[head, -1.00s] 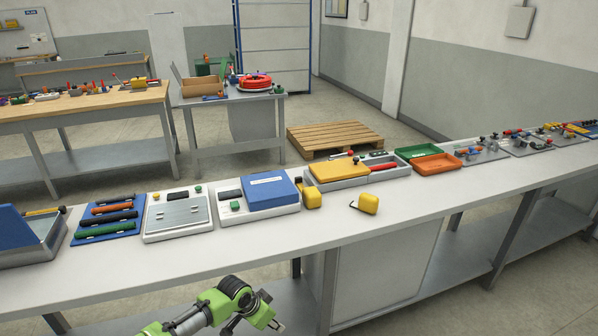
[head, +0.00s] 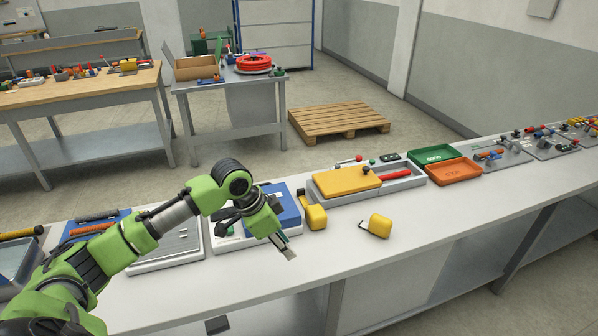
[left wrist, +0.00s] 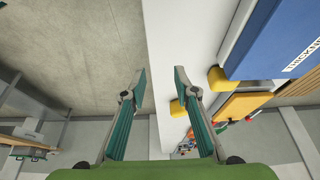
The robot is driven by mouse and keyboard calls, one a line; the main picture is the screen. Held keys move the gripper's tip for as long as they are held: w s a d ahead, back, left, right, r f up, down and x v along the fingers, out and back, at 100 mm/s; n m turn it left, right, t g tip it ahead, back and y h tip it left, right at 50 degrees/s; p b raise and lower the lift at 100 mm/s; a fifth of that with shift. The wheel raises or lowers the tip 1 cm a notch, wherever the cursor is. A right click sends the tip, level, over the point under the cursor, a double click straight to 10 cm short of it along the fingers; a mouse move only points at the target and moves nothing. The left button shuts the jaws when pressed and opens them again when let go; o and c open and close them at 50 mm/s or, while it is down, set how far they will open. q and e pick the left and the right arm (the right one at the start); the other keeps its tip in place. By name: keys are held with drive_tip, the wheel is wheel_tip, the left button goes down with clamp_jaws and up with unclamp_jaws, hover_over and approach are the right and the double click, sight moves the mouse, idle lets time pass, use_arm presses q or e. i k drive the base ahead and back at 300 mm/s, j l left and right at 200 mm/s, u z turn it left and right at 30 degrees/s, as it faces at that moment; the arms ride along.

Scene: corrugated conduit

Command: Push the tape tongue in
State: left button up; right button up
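A yellow tape measure (head: 379,225) sits on the bench with its short dark tongue sticking out on the left side. A second yellow tape measure (head: 315,217) stands beside the blue box, to the left of the first. My left gripper (head: 290,254) is above the bench, left of both and touching neither. In the left wrist view its fingers (left wrist: 159,82) are apart with nothing between them. That view shows one yellow body (left wrist: 218,78) by the blue box and another (left wrist: 176,107) partly behind the right finger. My right gripper is not in view.
The blue box (head: 287,203) lies behind my left gripper. A grey tray (head: 403,182) with a yellow lid (head: 345,182) stands behind the tape measures. Green (head: 432,156) and orange (head: 453,171) trays lie farther right. The bench front (head: 340,258) is clear.

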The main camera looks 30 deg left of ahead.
sight(300, 192)
drive_tip(key=i+j, duration=0.9)
drive_tip(key=i, duration=0.1)
